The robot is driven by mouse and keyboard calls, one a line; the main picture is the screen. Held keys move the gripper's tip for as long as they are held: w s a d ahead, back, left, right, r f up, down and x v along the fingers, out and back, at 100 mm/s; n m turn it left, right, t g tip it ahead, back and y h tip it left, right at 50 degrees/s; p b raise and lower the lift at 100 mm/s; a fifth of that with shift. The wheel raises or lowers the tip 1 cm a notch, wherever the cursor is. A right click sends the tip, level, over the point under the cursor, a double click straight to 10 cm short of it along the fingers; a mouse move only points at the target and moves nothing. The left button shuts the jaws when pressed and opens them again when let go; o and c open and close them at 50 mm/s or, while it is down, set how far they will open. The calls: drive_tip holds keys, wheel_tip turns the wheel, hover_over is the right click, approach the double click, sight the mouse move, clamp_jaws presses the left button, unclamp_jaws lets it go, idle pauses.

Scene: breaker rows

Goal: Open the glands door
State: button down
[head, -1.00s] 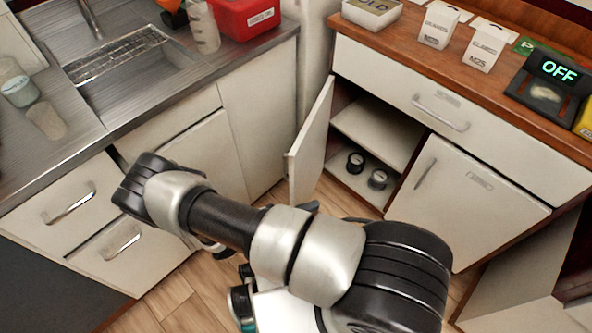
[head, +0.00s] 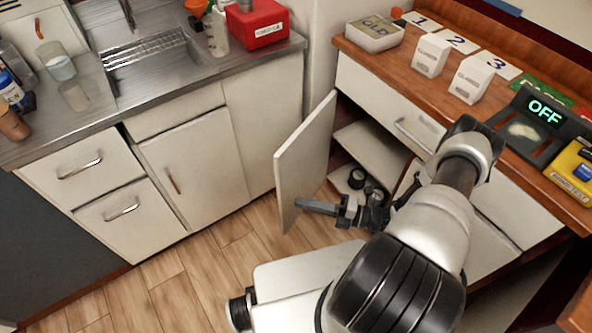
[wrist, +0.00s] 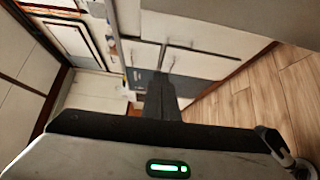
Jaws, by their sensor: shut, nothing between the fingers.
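A white cabinet door (head: 303,160) at the left of the right-hand cabinet stands open, its plain inner face toward me. No label shows on it, so I cannot tell its name. Dark round items (head: 357,179), perhaps glands, lie on the cabinet floor behind it. My gripper (head: 303,205) is shut and empty, pointing left across the lower part of the door's inner side. I cannot tell whether it touches the door. In the wrist view its dark fingers (wrist: 164,93) are together. My arm covers most of the cabinet's right door.
The right-hand counter (head: 405,62) carries white boxes (head: 431,54), a grey tray (head: 374,36) and a device reading OFF (head: 535,118). A drawer handle (head: 412,134) juts out above the opening. The sink unit (head: 190,165) stands left. The wooden floor (head: 215,262) between is clear.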

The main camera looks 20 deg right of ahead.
sight(283, 163)
drive_tip(key=w+d+m+t+h, duration=0.3)
drive_tip(key=d+m+t+h, duration=0.1)
drive_tip(key=d, duration=0.5)
drive_tip(key=x, duration=0.4)
drive_tip(key=r+x, duration=0.1)
drive_tip(key=x, duration=0.9)
drive_tip(key=shift+a+r, duration=0.15)
